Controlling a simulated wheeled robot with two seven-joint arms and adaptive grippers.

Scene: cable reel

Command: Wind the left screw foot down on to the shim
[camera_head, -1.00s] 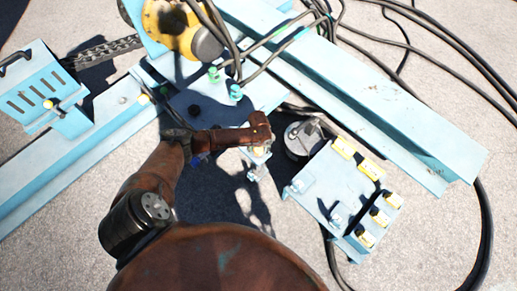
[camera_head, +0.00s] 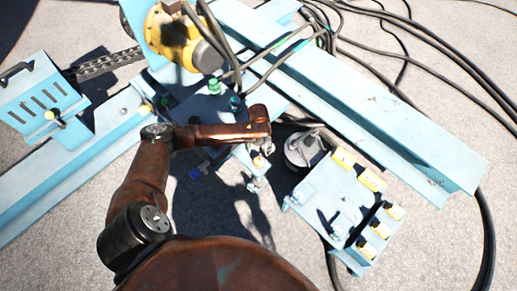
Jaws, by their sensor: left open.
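A screw foot (camera_head: 257,184) with a pale metal lower end stands at the end of a light blue bracket (camera_head: 242,153), near the middle of the head view. An orange-topped part (camera_head: 258,161) sits above it. I cannot make out a shim; the ground under the foot is in shadow. My left arm's brown forearm lies across the blue frame, with its wrist just behind the screw foot. My left gripper (camera_head: 262,146) is open, close to the orange-topped part and mostly hidden under the wrist. I cannot tell whether it touches. My right gripper is not in view.
A light blue box with yellow-tagged parts (camera_head: 340,190) stands to the right, with a round grey metal part (camera_head: 303,149) beside it. Long blue beams (camera_head: 385,120) and a yellow motor (camera_head: 176,38) lie behind. Black cables (camera_head: 455,65) loop at the right.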

